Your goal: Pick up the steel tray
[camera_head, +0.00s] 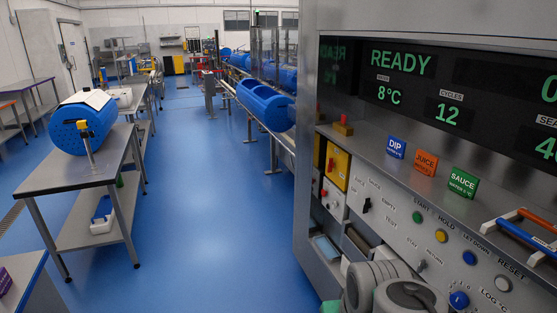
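I cannot make out a steel tray with certainty in the head view. My gripper is not in view; only rounded grey-white links of my own arm show at the bottom right, in front of the machine. A steel table (60,176) stands at the left, with a large blue perforated drum (84,124) on its top and a white sheet on the drum. Its lower shelf holds a blue and white item (103,215).
A large steel machine (345,115) with a lit READY display fills the right side. DIP (396,147), JUICE (425,162) and SAUCE (463,182) signs stand on its ledge. A conveyor with blue tubs (264,103) runs behind. Blue floor (190,215) between table and machine is clear.

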